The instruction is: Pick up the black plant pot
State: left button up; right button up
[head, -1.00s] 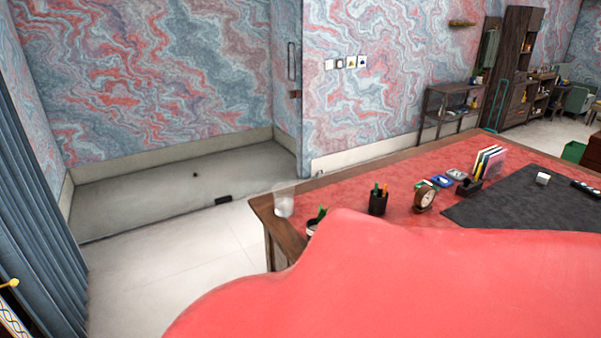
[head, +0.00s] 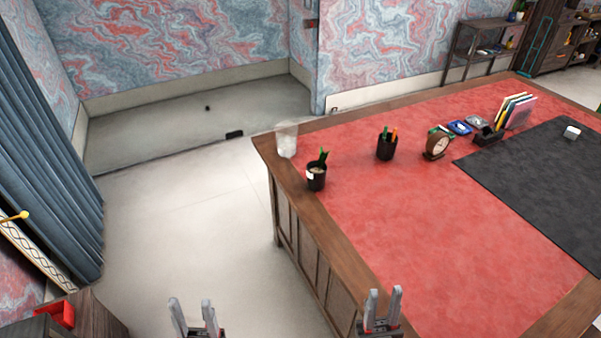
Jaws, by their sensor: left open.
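The black plant pot (head: 316,181), with green leaves and a pale patch on its side, stands upright on the left edge of the red-topped desk (head: 400,215). My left gripper (head: 191,302) is at the bottom left, over the floor beside the desk. It is open and empty, well apart from the pot. My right gripper (head: 385,291) is at the bottom, in front of the desk's near left side in the picture. Its fingers are apart with nothing between them, and it is clear of the pot.
A clear cup (head: 287,142) stands just behind the pot. A black pen holder (head: 386,148), a round brown clock (head: 437,145) and a file rack (head: 488,136) stand further right. A dark mat (head: 545,180) covers the right part. The near red desktop and the floor at left are clear.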

aim_at(317, 170)
jog(key=z, duration=0.25)
jog(key=u, duration=4)
jog(key=z, duration=4.3)
jog(key=i+j+z, duration=0.1)
jog(key=j+z, duration=0.25)
jog(key=i+j+z, duration=0.1)
jog(key=z, duration=0.3)
jog(key=j+z, duration=0.35)
jog(key=i, duration=0.05)
